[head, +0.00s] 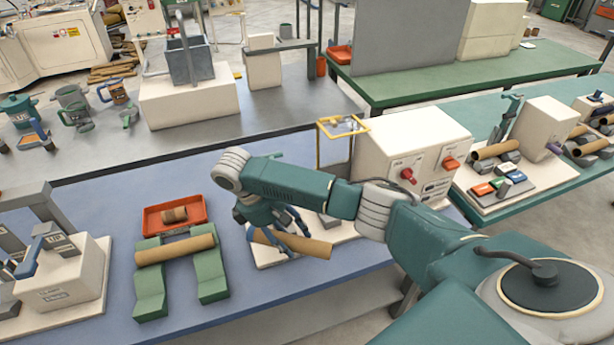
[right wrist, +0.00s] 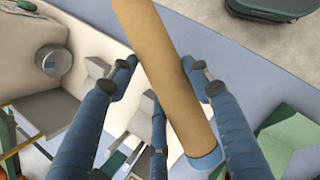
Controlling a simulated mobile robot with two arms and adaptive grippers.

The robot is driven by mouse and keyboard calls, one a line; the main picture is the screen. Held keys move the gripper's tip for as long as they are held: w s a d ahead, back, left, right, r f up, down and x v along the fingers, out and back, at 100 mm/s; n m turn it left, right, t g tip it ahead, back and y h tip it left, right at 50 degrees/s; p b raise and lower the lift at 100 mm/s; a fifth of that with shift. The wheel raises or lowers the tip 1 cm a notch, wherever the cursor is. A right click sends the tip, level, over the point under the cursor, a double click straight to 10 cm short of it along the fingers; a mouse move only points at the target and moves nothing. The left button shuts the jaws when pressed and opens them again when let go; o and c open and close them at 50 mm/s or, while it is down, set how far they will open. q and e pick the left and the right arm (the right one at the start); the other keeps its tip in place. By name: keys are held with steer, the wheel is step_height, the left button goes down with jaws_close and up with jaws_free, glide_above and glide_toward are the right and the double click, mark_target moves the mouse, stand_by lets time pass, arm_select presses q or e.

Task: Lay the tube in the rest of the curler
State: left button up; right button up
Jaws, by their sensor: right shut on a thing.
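My right gripper (head: 283,238) is shut on a brown cardboard tube (head: 312,246), which is held tilted above the pale base plate of the curler. The right wrist view shows the tube (right wrist: 168,70) between the blue fingers (right wrist: 172,88). The curler (head: 415,150) is a white box with a red knob, and my arm hides part of it. In the right wrist view its round metal spindle (right wrist: 53,60) shows at left. Grey blocks of its rest (right wrist: 145,112) lie below the tube, partly hidden by the fingers. My left gripper is not in view.
A second tube (head: 175,250) lies across a green stand (head: 150,292) left of my gripper. An orange tray (head: 190,222) with a short roll stands behind it. A white machine (head: 70,280) with a blue lever is at far left. The blue table's front middle (head: 262,285) is clear.

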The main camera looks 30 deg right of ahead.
steer(key=w+d+r+n+t+p, duration=0.1)
steer(key=w+d+n, duration=0.1)
steer(key=w+d, duration=0.1)
steer(key=w+d+r+n+t+p, duration=0.1)
steer(key=w+d+r+n, duration=0.1)
steer(key=w+d, duration=0.1)
steer(key=w+d+r+n+t+h+p, duration=0.1)
steer(key=w+d+r+n+t, duration=0.1)
steer(key=d, duration=0.2)
steer(key=shift+w+n+p, duration=0.3)
steer(key=shift+w+p, duration=0.05)
steer(key=shift+w, duration=0.05)
steer(key=shift+w+d+f+b, duration=0.25)
steer(key=shift+f+b, duration=0.1)
steer(key=shift+b, duration=0.1)
step_height(320, 180, down, 6)
steer(key=b, duration=0.6)
steer(key=shift+f, duration=0.3)
steer(key=shift+f+b, duration=0.3)
steer(key=shift+f, duration=0.95)
steer(key=o, duration=1.2)
steer(key=shift+o, duration=0.2)
